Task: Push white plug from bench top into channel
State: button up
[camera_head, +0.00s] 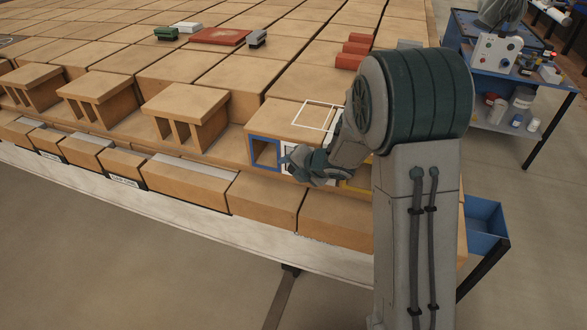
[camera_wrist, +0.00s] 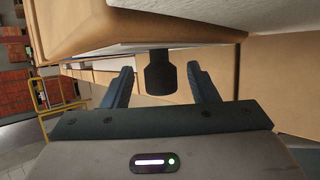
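My gripper (camera_head: 292,162) is at the front face of the bench, beside the white-edged opening (camera_head: 286,150). In the wrist view my gripper (camera_wrist: 160,68) has its two dark fingers spread. A dark stepped knob (camera_wrist: 160,76) shows between them, with a gap on each side. A pale face lies behind the knob, but I cannot tell whether it is the white plug. I cannot make out the plug clearly in either view. The blue-edged channel (camera_head: 252,153) is open just left of my gripper. My wrist partly hides the white-edged opening.
A white square outline (camera_head: 318,104) marks the bench top above. A yellow edge (camera_head: 355,189) shows right of my gripper. Several brown hollow bricks (camera_head: 185,103) stand to the left. A blue bin (camera_head: 485,222) hangs at the right. The floor in front is clear.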

jog(key=p+v, duration=0.3)
jog(key=v, duration=1)
jog(key=shift+s+d+r, duration=0.25)
jog(key=s+d+r+m+t+h+p, duration=0.3)
jog(key=d+r+m+h, duration=0.55)
jog(key=m, duration=0.75)
jog(key=s+r+m+g+y+p, duration=0.1)
jog(key=s+r+m+g+p, duration=0.1)
jog(key=s+m+g, duration=0.2)
jog(key=s+a+r+m+g+y+p, duration=0.1)
jog(key=s+r+m+g, duration=0.1)
jog(key=s+m, duration=0.8)
jog(key=s+g, duration=0.1)
jog(key=s, duration=0.4)
jog(key=shift+a+g+p, duration=0.2)
jog(key=shift+g+p, duration=0.2)
jog(key=shift+w, duration=0.1)
